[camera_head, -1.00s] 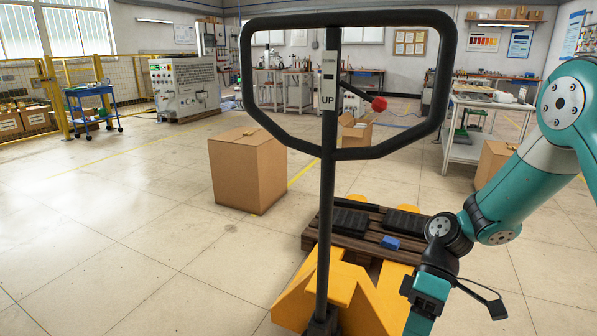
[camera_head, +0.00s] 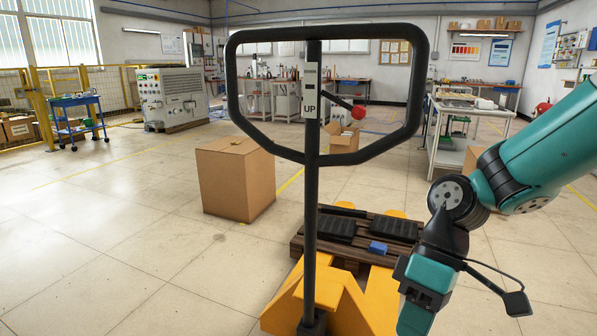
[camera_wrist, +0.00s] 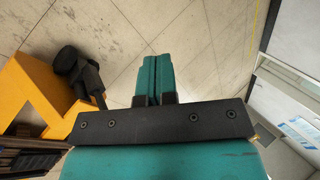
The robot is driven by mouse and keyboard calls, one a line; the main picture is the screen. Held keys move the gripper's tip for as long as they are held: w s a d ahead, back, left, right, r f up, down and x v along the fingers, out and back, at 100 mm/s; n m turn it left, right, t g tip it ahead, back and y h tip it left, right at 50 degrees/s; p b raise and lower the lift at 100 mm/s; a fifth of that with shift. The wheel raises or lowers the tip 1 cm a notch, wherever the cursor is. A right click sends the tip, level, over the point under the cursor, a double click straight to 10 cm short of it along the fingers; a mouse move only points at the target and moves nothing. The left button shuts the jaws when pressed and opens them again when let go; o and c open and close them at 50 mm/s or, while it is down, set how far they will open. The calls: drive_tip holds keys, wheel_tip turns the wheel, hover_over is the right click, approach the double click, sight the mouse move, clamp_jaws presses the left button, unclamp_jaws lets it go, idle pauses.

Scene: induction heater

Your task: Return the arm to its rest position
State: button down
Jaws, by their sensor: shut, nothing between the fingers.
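My teal arm comes in from the right side of the head view and bends down at a grey and black wrist joint. My gripper (camera_wrist: 154,80) points away over bare floor in the wrist view, with its two teal fingers together and nothing between them. In the head view the gripper hangs at the lower right, right of the yellow pallet truck (camera_head: 335,300); its fingertips are cut off by the bottom edge. The truck's base also shows at the left of the wrist view (camera_wrist: 35,95).
The truck's black handle (camera_head: 312,200) stands upright in front of me, with a red knob (camera_head: 358,112). A wooden pallet (camera_head: 340,253) carries black trays and a blue block (camera_head: 377,247). A closed cardboard box (camera_head: 236,180) stands behind left.

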drive_tip(key=s+r+m+t, duration=0.2)
drive_tip(key=s+r+t, duration=0.3)
drive_tip(key=s+r, duration=0.4)
wheel_tip(320, 180, up, 20)
drive_tip(key=p, duration=2.1)
drive_tip(key=shift+s+a, duration=0.3)
drive_tip(key=shift+s, duration=0.15)
